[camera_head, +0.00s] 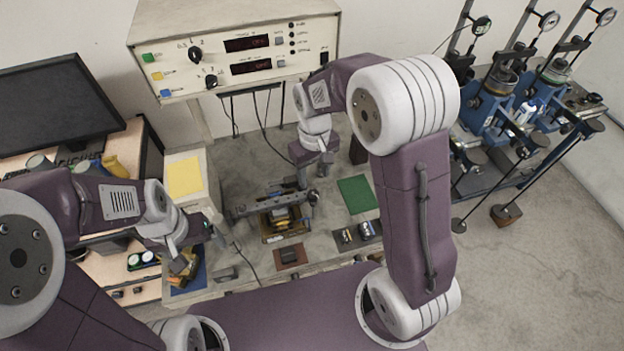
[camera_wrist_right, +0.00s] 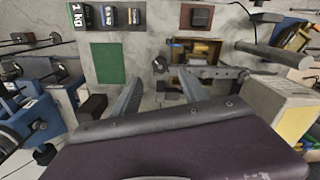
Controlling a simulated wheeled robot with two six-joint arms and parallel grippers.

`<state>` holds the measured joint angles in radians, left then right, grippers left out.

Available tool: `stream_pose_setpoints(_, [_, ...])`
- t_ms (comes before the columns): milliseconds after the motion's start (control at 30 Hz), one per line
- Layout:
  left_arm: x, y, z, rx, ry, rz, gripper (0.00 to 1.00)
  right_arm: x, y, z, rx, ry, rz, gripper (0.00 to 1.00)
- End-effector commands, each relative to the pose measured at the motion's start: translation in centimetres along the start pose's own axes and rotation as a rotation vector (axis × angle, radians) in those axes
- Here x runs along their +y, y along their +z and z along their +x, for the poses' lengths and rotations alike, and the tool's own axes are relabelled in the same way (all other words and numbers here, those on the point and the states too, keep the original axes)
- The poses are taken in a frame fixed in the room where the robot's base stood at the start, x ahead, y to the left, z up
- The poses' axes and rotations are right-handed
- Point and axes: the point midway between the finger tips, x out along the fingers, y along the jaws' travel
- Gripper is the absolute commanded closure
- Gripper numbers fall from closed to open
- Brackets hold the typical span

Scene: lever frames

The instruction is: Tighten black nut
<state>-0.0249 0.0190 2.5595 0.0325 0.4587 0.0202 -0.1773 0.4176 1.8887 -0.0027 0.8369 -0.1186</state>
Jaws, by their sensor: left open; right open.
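The metal lever frame (camera_head: 262,205) stands on the grey bench in the head view, with a brass-coloured part beneath its bar. It also shows in the right wrist view (camera_wrist_right: 215,72). A small dark round piece at the bar's end, probably the black nut (camera_wrist_right: 160,63), lies just beyond my right fingertips. My right gripper (camera_wrist_right: 158,88) is open, with its two fingers spread and nothing seen held between them. In the head view my right gripper (camera_head: 308,182) is above the right end of the frame, partly hidden by its wrist. My left gripper (camera_head: 190,258) is open near the blue mat, left of the frame.
A green mat (camera_head: 357,194) and several weights (camera_head: 357,233) lie right of the frame. A brown block (camera_head: 289,256) lies in front. A blue mat (camera_head: 188,279) is under my left gripper. A control box (camera_head: 236,55) stands behind; a monitor (camera_head: 55,105) is at left.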

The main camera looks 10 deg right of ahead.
Motion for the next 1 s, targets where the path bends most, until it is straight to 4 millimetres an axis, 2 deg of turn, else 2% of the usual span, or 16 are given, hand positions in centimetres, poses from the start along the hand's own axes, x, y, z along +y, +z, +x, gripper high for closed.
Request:
stream_pose_setpoints(167, [0.0, 0.0, -0.2, -0.001, 0.0, 0.0, 0.13, 0.0, 0.1, 1.4, -0.005, -0.001, 0.001, 0.48])
stream_pose_setpoints(400, [0.0, -0.2, -1.8, -0.001, 0.0, 0.0, 0.13, 0.0, 0.2, 6.2, -0.005, -0.001, 0.002, 0.48])
stream_pose_setpoints(533, [0.0, -0.2, -2.4, 0.0, 0.0, 0.0, 0.13, 0.0, 0.1, 8.2, -0.004, -0.001, 0.002, 0.48])
stream_pose_setpoints(667, [0.0, -0.2, -2.5, 0.0, 0.0, 0.0, 0.13, 0.0, 0.1, 9.2, 0.001, 0.0, 0.002, 0.48])
stream_pose_setpoints(867, [0.0, -0.2, -2.4, 0.0, 0.0, 0.0, 0.13, 0.0, 0.0, 9.3, 0.003, 0.0, 0.002, 0.48])
stream_pose_setpoints(900, [0.0, -0.2, -2.4, 0.0, 0.0, 0.0, 0.13, 0.0, 0.0, 9.3, 0.002, 0.0, 0.002, 0.51])
stream_pose_setpoints(1000, [0.0, -0.2, -2.4, 0.0, 0.0, 0.0, 0.13, 0.0, 0.0, 9.3, 0.002, 0.0, 0.002, 0.79])
